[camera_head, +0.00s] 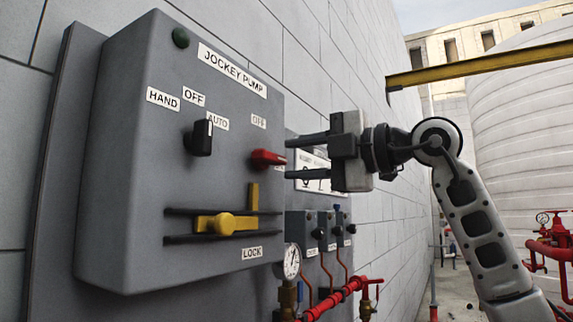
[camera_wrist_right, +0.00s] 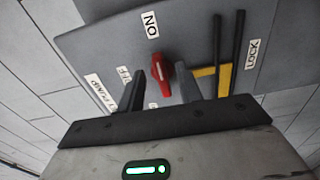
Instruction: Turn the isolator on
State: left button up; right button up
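My right gripper (camera_head: 289,158) is open in front of the handle. In the wrist view its fingers (camera_wrist_right: 160,84) stand on either side of the handle with gaps, and nothing is held. My left gripper is out of view.
The box also carries a black selector knob (camera_head: 199,138), a green lamp (camera_head: 181,38) and a yellow lock lever (camera_head: 224,224) between dark rails. Smaller grey boxes (camera_head: 304,235), a gauge (camera_head: 292,261) and red pipes (camera_head: 335,300) are below right. A yellow beam (camera_head: 480,65) crosses the upper right.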

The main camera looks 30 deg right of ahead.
jog(key=b+v, duration=0.1)
jog(key=v, duration=1.1)
jog(key=shift+s+b, duration=0.3)
jog(key=shift+f, duration=0.1)
